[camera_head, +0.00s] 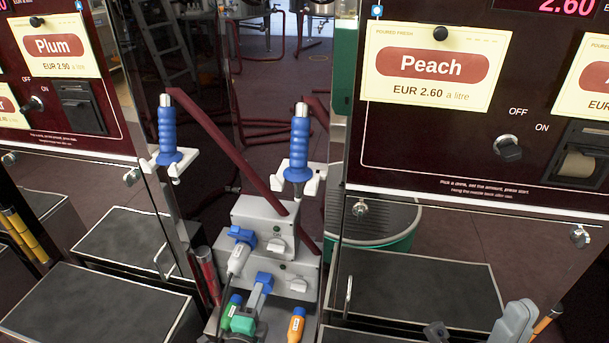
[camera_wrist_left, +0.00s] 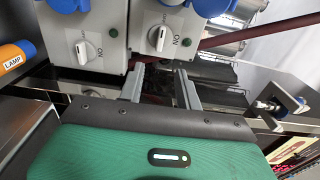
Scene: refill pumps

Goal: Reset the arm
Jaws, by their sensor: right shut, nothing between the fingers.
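In the left wrist view my left gripper (camera_wrist_left: 160,88) is open, its two grey fingers apart with nothing between them. Its tips lie close to the lower edges of the grey switch boxes (camera_wrist_left: 118,45); I cannot tell whether they touch. In the head view a small dark part of it (camera_head: 437,332) shows at the bottom edge, over the black counter. My right gripper (camera_head: 514,322) shows only as a pale grey piece at the bottom right; it is shut and empty, and most of it is cut off by the frame.
Two blue-handled nozzles (camera_head: 170,135) (camera_head: 299,140) stand upright in white holders. Switch boxes with blue plugs (camera_head: 242,235) stand between the counters. An orange plug (camera_head: 297,325) is at their lower right. The Peach panel (camera_head: 430,130) rises behind the right counter (camera_head: 420,290), whose top is mostly bare.

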